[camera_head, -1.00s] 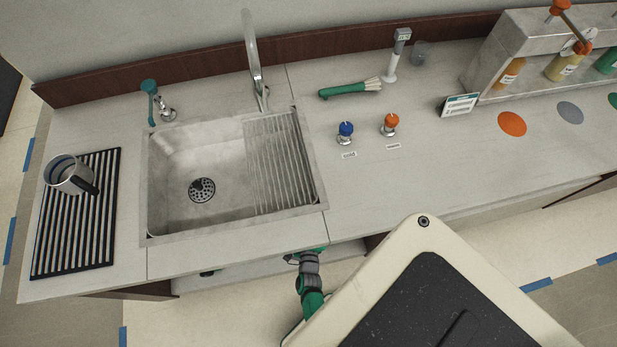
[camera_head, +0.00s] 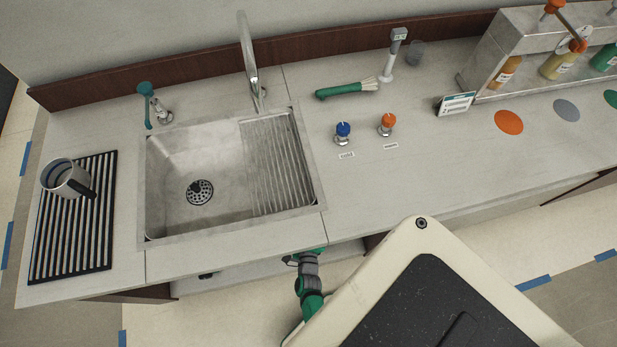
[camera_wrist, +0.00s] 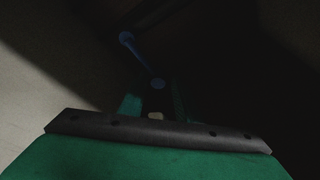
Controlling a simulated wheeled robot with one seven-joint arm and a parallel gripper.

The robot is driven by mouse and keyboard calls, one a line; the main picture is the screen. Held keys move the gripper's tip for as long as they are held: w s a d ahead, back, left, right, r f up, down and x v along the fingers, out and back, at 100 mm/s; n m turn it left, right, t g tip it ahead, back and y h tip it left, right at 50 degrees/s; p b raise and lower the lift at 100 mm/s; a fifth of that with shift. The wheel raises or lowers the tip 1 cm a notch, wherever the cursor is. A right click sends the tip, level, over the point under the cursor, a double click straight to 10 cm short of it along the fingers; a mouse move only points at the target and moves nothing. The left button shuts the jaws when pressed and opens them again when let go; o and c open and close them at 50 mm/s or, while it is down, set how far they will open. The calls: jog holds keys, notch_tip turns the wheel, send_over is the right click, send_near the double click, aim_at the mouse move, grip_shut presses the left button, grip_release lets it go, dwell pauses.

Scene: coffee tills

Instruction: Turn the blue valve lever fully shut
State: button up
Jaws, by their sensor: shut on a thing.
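The blue valve lever (camera_wrist: 140,58) shows in the dark wrist view as a thin bar. It slants from a round blue knob at upper left down to a blue rounded part just beyond my fingers. My gripper (camera_wrist: 156,103) is shut on the lower part of the lever, with a green finger on either side. The exact contact is hard to see in the shadow. In the head view my green and grey arm reaches under the counter's front edge, and the counter hides the lever and my fingers.
The counter (camera_head: 400,195) overhangs my arm. The steel sink (camera_head: 165,230) is set in it, with blue (camera_head: 343,130) and orange (camera_head: 388,121) tap knobs to its right. A steel pitcher (camera_head: 67,180) stands on the slatted mat at left. The space under the counter is dark.

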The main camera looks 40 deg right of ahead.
jog(key=shift+w+r+t, duration=0.3)
jog(key=shift+w+r, duration=0.4)
jog(key=shift+r, duration=0.15)
jog(key=o, duration=0.5)
jog(key=shift+r, duration=0.55)
jog(key=o, duration=0.9)
jog(key=v, duration=1.1)
jog(key=shift+f, duration=0.25)
jog(key=shift+s+a, duration=0.1)
